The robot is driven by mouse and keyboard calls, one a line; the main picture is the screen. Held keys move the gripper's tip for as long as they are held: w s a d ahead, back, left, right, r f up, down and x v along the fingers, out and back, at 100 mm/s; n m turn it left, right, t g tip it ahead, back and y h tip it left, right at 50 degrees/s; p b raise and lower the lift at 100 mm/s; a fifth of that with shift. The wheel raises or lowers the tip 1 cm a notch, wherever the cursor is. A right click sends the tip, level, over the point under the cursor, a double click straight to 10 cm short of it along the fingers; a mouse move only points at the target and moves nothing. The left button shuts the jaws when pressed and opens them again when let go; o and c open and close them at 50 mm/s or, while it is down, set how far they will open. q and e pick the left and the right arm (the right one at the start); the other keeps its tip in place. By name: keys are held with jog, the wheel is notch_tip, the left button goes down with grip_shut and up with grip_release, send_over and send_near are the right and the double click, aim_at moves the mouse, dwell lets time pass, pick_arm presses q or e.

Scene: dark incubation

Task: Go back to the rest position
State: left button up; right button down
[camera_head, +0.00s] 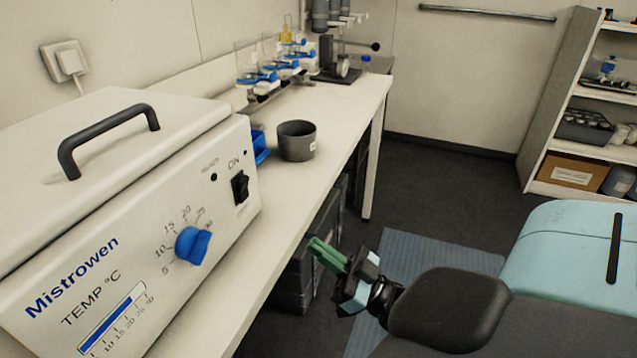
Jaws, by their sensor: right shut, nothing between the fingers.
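My right gripper (327,254) shows in the lower middle of the head view, with green fingers pointing up and to the left. Its fingers are shut with nothing between them. It is in front of the white bench's edge, over the floor side, and holds clear of the things on the bench. My left gripper is not in view.
A white incubator (120,230) marked Mistrowen, its lid shut, fills the left of the bench (345,105). A grey pot (297,141) and a blue container (260,147) stand beyond it. Shelves (585,110) stand at the right. The dark floor (430,185) between is open.

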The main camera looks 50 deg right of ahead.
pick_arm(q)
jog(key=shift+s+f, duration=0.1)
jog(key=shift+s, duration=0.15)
